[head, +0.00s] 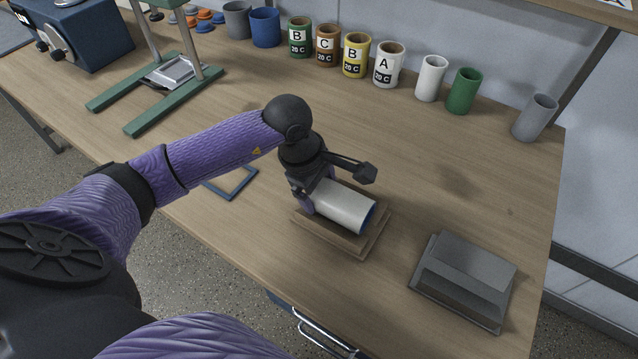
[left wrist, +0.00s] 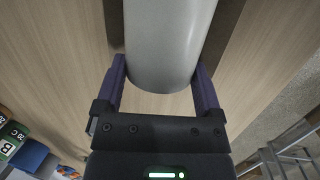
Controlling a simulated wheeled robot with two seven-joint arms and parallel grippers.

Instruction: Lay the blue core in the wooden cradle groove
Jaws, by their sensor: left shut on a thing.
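The blue core (head: 342,204) is a cylinder with a white outer surface and a blue rim at its right end. It lies on its side over the wooden cradle (head: 365,246), roughly along it, and hides the groove. I cannot tell whether it rests in the groove or hangs just above it. My left gripper (head: 311,194) is shut on the core's left end. In the left wrist view the core (left wrist: 170,45) sits between both purple fingers (left wrist: 160,85). My right gripper is out of view.
A grey sloped block (head: 465,275) stands right of the cradle. A blue square frame (head: 232,182) lies to the left. Several cups and labelled cans, such as the yellow can (head: 356,55), line the back. A green-legged stand (head: 170,75) is at back left.

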